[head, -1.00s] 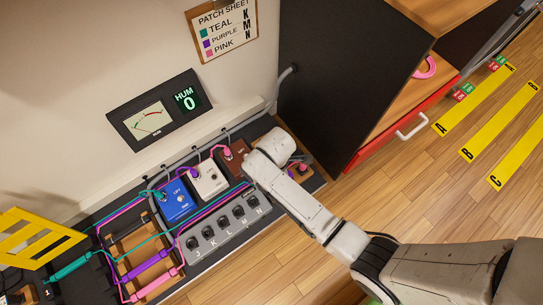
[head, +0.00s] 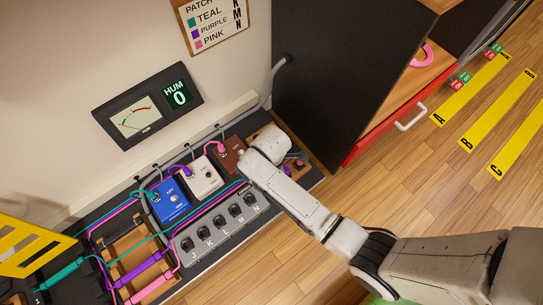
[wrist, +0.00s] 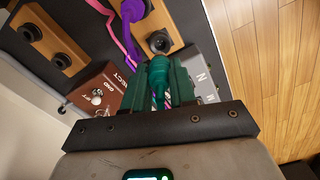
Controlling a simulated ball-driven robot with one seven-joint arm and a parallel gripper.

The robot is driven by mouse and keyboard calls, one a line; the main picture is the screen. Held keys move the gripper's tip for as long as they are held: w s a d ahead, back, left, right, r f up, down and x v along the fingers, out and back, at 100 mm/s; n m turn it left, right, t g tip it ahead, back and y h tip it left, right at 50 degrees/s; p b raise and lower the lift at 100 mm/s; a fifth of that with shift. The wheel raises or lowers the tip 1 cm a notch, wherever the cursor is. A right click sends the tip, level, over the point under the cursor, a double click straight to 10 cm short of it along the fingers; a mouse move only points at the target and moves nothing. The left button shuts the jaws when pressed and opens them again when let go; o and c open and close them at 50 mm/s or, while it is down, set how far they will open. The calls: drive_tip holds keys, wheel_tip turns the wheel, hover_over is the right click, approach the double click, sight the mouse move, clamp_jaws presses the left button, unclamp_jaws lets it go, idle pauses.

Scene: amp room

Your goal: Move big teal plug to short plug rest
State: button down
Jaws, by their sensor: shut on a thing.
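My gripper (wrist: 160,88) is shut on a teal plug (wrist: 159,72), seen from above in the wrist view. The plug sits between the dark green fingers, just short of a wooden block with a black-rimmed hole (wrist: 161,41). I cannot tell whether the plug touches the block. In the head view my wrist hides the held plug. A large teal plug body (head: 62,272) lies at the far left end of the board. A second wooden block with two dark holes (wrist: 46,36) is at the wrist view's upper left. I cannot tell which block is the short plug rest.
A purple plug (wrist: 132,10) stands on the nearer wooden block. The brown pedal (wrist: 98,88) and the grey switch box (wrist: 203,75) flank my gripper. Teal, purple and pink cables run along the board. A black cabinet (head: 335,75) stands right behind; the wooden floor is open.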

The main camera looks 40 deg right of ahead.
drive_tip(key=shift+f+b, duration=2.15)
drive_tip(key=shift+b, duration=0.2)
drive_tip(key=shift+f, duration=0.5)
drive_tip(key=c, duration=0.8)
unclamp_jaws()
drive_tip(key=shift+c, duration=0.2)
wheel_tip(320, 180, up, 11)
drive_tip(key=p, duration=0.6)
drive_tip(key=shift+f, duration=0.15)
